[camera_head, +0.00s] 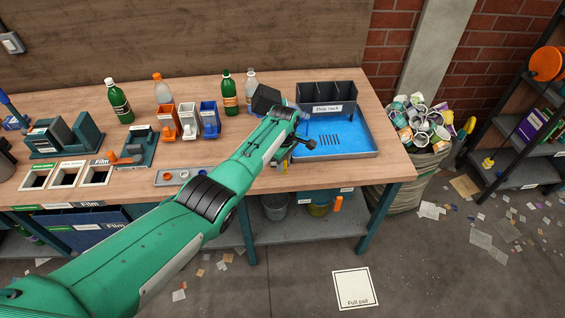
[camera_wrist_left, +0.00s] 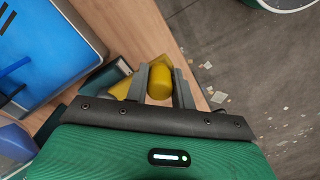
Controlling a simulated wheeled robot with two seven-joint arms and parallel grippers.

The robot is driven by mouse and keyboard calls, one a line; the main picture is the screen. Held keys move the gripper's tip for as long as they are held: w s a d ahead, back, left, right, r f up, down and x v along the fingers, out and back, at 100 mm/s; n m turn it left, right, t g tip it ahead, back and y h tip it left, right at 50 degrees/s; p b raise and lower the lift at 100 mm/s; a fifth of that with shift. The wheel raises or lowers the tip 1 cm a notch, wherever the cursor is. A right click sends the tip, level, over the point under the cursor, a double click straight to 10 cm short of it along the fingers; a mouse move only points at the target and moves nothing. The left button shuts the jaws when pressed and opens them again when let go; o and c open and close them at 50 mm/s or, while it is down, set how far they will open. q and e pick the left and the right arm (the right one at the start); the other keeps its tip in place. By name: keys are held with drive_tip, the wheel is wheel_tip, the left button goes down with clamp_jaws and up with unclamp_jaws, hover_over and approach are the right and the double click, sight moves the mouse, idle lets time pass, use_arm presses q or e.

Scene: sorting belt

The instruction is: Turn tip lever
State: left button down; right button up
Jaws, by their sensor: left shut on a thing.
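In the left wrist view a yellow cylindrical grip (camera_wrist_left: 159,82), which looks like the lever's handle, sits between the fingers of my left gripper (camera_wrist_left: 161,80). The gripper is shut on it. A yellow arm and a dark teal body (camera_wrist_left: 110,74) show just left of the fingers. In the head view my green left arm reaches across the bench and its wrist (camera_head: 283,118) is at the left side of the blue drip-rack tray (camera_head: 365,154). The arm hides most of the lever there. My right gripper is not in view.
The blue tray with its black Drip rack (camera_head: 327,98) is right beside my wrist. Several bottles, including a green one (camera_head: 230,95), stand behind the arm. Small orange, white and blue bins (camera_head: 209,118) stand left of it. A full sack (camera_head: 420,165) stands right of the bench.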

use_arm(q)
drive_tip(key=shift+w+r, duration=0.1)
drive_tip(key=c, duration=1.2)
unclamp_jaws()
drive_tip(key=shift+o, duration=0.2)
drive_tip(key=shift+r, duration=0.6)
wheel_tip(320, 180, up, 12)
drive_tip(key=b, duration=0.2)
drive_tip(key=shift+r, duration=0.25)
drive_tip(key=shift+d, duration=0.1)
